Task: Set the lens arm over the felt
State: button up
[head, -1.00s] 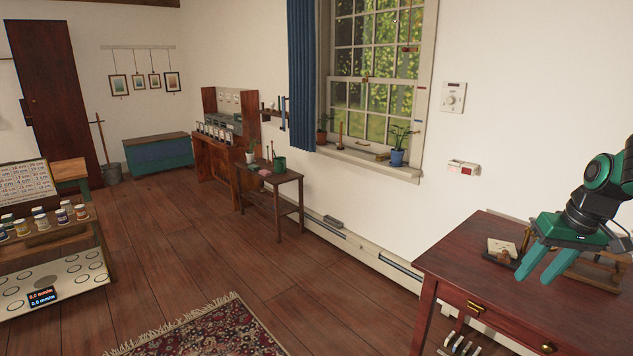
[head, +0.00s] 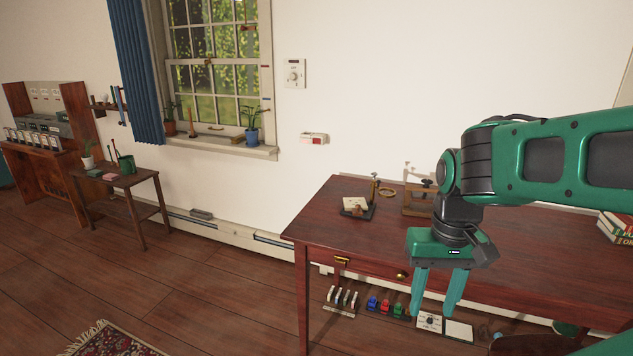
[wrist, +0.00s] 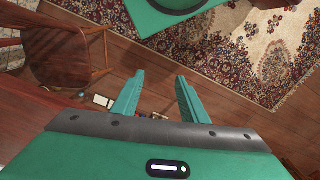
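A small dark stand (head: 357,214) with a cream square pad (head: 356,204) sits on the left part of the desk top; the pad may be the felt. Beside it rises a thin post (head: 374,188) with a brass-coloured ring (head: 387,192) to its right, which looks like the lens arm. The ring appears to the right of the pad, not over it. My gripper (head: 436,290) hangs fingers-down in front of the desk, to the right of and nearer than the stand. Its fingers are apart and empty, as the wrist view (wrist: 160,85) also shows.
The red-brown desk (head: 315,218) stands against the wall. A wooden frame with a dark knob (head: 418,200) is right of the stand. Books (head: 615,228) lie at the right. Coloured items (head: 385,307) sit below the desk. A wooden chair (wrist: 60,50) shows in the wrist view.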

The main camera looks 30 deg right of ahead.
aim_at(378, 182)
jog(key=u, duration=0.05)
jog(key=k, duration=0.3)
jog(key=z, duration=0.4)
jog(key=i, duration=1.1)
jog(key=z, duration=0.7)
